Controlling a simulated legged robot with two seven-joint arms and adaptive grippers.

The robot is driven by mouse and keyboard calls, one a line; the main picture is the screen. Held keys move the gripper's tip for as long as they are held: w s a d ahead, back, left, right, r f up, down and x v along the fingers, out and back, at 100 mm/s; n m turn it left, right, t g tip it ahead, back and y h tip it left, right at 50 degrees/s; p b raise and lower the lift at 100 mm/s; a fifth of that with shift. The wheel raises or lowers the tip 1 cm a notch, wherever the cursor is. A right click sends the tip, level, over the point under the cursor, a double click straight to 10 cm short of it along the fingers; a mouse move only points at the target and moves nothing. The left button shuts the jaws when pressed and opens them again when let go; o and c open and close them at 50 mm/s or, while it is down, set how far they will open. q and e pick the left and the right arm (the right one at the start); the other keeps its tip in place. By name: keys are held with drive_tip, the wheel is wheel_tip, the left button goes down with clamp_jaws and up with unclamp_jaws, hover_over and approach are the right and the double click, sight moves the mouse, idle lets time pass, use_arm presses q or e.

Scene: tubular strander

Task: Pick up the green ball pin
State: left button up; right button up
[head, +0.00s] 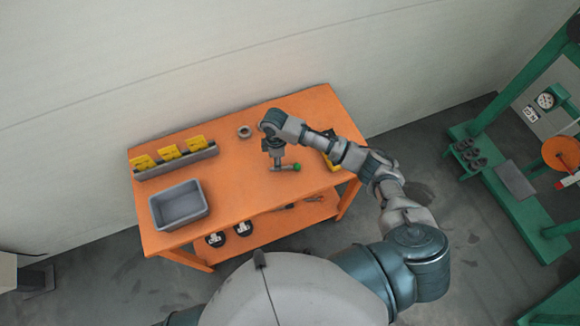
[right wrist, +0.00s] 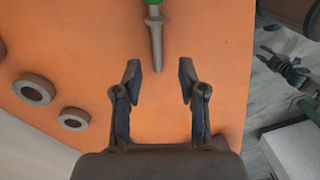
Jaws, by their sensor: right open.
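The green ball pin (head: 296,167) lies on the orange table in the head view, its green ball end to the right. In the right wrist view the pin's grey shaft (right wrist: 156,40) points down toward my gripper, and the green ball is cut off at the top edge. My right gripper (head: 277,165) is over the table beside the pin's grey end. In the wrist view the right gripper (right wrist: 159,70) is open and empty, with the shaft's tip roughly between its fingertips. I cannot tell the height gap. My left gripper is not in view.
The orange table (head: 235,187) holds a grey bin (head: 160,213), a rack with yellow pieces (head: 178,163) and a ring (head: 245,132). A yellow item is partly behind my right arm. A green machine (head: 515,205) stands at right.

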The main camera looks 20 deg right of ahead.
sight(285, 168)
wheel_tip(285, 168, down, 4)
drive_tip(key=shift+d+f, duration=0.1)
drive_tip(key=shift+d, duration=0.05)
clamp_jaws()
idle(0.3)
